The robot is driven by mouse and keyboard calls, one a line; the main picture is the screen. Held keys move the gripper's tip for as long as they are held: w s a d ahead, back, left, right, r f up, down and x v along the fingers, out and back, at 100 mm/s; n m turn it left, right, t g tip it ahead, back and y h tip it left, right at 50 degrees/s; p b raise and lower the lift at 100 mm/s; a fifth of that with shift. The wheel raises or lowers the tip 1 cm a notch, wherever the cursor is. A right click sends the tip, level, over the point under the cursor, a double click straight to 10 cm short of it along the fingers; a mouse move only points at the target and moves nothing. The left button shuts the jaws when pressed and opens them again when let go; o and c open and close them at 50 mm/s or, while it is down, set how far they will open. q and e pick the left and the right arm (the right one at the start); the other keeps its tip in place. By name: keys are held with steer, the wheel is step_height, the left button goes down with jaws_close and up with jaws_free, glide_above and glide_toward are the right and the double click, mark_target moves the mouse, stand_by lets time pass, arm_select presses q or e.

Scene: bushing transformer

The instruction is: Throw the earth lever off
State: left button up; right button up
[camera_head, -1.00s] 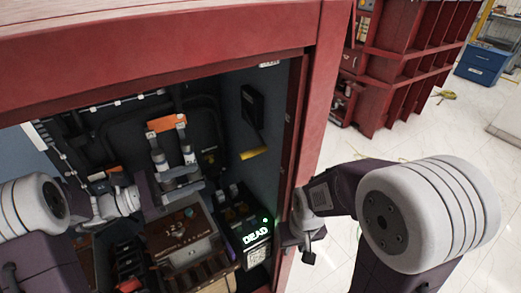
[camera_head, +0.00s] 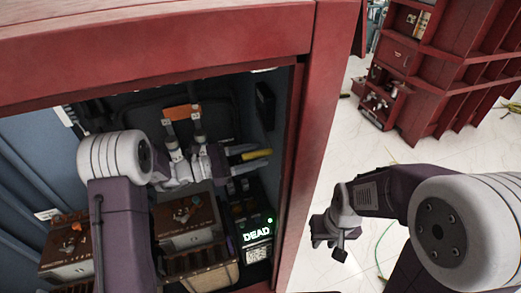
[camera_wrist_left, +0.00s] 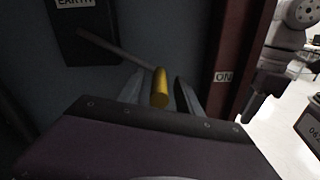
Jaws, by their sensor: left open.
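The earth lever is a grey rod with a yellow handle (camera_head: 257,155) on the cabinet's right inner wall. In the left wrist view the yellow handle (camera_wrist_left: 161,88) points toward my camera, and the rod runs up left to a dark box (camera_wrist_left: 88,28) with a partly cut-off EARTH label. My left gripper (camera_head: 258,158) is open, with one finger on each side of the yellow handle; its fingers (camera_wrist_left: 159,92) also show in the left wrist view. I cannot tell whether they touch it. My right gripper (camera_head: 328,232) is outside the cabinet, its jaws unclear.
The red cabinet frame (camera_head: 298,150) stands close right of the lever. Below are a lit DEAD display (camera_head: 257,233) and brown terminal boxes (camera_head: 188,220). Open floor (camera_head: 345,150) lies right of the cabinet.

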arm_select(q)
steer(key=shift+w+d, duration=0.25)
steer(key=shift+d, duration=0.3)
steer(key=shift+a, duration=0.1)
jaws_close()
stand_by(1.0)
